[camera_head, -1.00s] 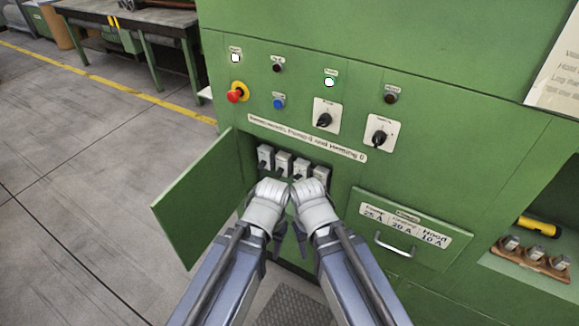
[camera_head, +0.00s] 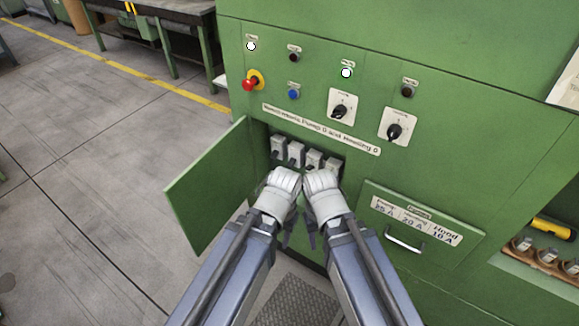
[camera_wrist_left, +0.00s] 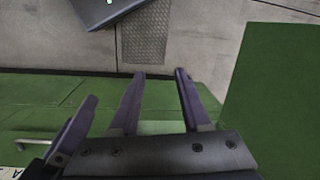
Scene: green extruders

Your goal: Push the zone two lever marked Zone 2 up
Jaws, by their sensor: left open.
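Several grey-white switch blocks with dark levers sit in a row inside the open compartment of the green cabinet: one at the left end (camera_head: 278,146), then (camera_head: 296,152) and others to the right. Their small labels are unreadable, so I cannot tell which is Zone 2. My left gripper (camera_head: 285,236) is in front of and below the row, its dark fingers pointing down. In the left wrist view its fingers (camera_wrist_left: 160,74) are apart with nothing between them. My right gripper (camera_head: 312,238) is close beside it, fingers also down; its opening is unclear. The hands hide the compartment's lower part.
The compartment's green door (camera_head: 207,188) stands open to the left. A drawer with a metal handle (camera_head: 404,240) is to the right. Above are a red emergency button (camera_head: 251,84) and rotary knobs (camera_head: 341,111). A floor grate (camera_head: 293,302) lies below.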

